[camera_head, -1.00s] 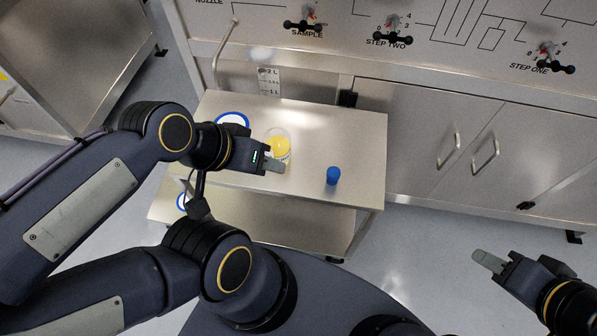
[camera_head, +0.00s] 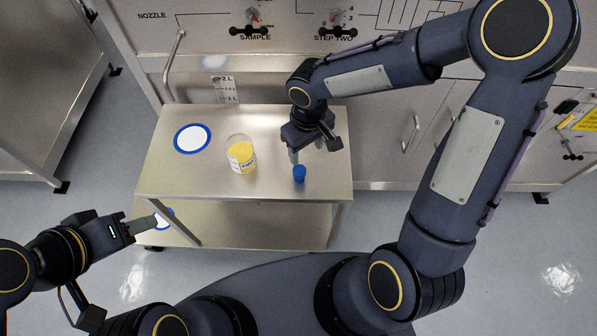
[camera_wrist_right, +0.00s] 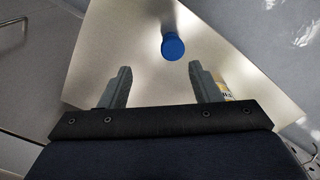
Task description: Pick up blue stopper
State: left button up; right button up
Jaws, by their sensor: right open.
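The blue stopper (camera_head: 299,174) stands on the metal cart's top (camera_head: 200,178), near its front edge, right of the jar. It also shows in the right wrist view (camera_wrist_right: 172,46), beyond the fingertips and between their lines. My right gripper (camera_head: 306,152) is above the cart just behind the stopper, with its fingers apart and nothing between them; both fingers show in the right wrist view (camera_wrist_right: 160,78). My left gripper (camera_head: 150,223) is low at the left, off the cart's front left corner, away from the stopper. Whether its fingers are apart is unclear.
A jar with yellow contents (camera_head: 242,157) stands left of the stopper. A blue-rimmed white disc (camera_head: 192,139) lies at the cart's left. Another blue-rimmed disc (camera_head: 163,218) is on the lower shelf. A steel panel with valves and cabinet doors (camera_head: 375,118) stands behind the cart.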

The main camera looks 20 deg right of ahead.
aim_at(300, 169)
jog(key=f, duration=0.3)
jog(key=a+f, duration=0.1)
jog(key=f, duration=0.2)
jog(key=f+p, duration=0.1)
jog(key=f, duration=0.2)
jog(key=shift+s+a+f, duration=0.15)
jog(key=shift+a+f, duration=0.05)
jog(key=shift+a, duration=0.2)
jog(key=c, duration=1.1)
jog(key=shift+o, duration=0.2)
jog(key=shift+r, duration=0.1)
